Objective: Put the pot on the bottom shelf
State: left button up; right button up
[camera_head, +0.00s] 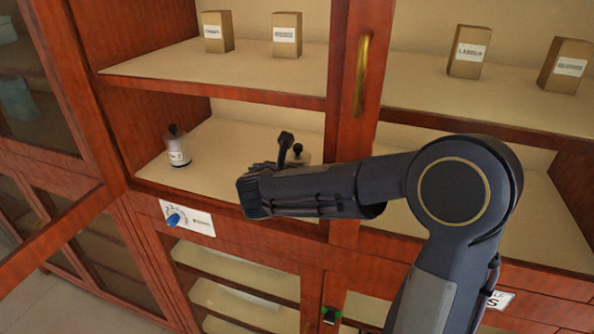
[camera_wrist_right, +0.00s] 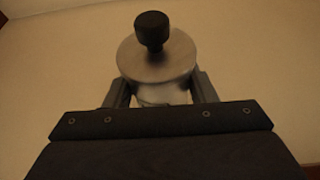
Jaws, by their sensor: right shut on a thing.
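A metallic grey pot with a black knob on its lid (camera_wrist_right: 158,58) stands between the two fingers of my right gripper (camera_wrist_right: 155,92) in the right wrist view. The fingers are shut on its sides. In the head view this pot (camera_head: 302,158) is mostly hidden behind my right gripper (camera_head: 288,160), over the lower open shelf (camera_head: 225,145) of the cabinet. I cannot tell whether its base touches that shelf. A second, similar pot with a black knob (camera_head: 177,150) stands upright at the left of the same shelf. My left gripper is not in view.
The upper shelf (camera_head: 150,68) holds labelled brown boxes (camera_head: 287,35), with more on the right. A red-brown upright with a brass handle (camera_head: 362,75) stands beside my arm. An open door is at left. Below are a panel with a blue knob (camera_head: 173,219) and glass-fronted shelves (camera_head: 240,303).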

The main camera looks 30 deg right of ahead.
jog(key=shift+f, duration=0.15)
jog(key=o, duration=1.2)
jog(key=shift+s+a+r, duration=0.1)
jog(key=shift+a+r, duration=0.05)
jog(key=shift+r, duration=0.05)
jog(key=v, duration=1.1)
jog(key=shift+s+a+b, duration=0.25)
jog(key=shift+s+b, duration=0.05)
jog(key=shift+b, duration=0.1)
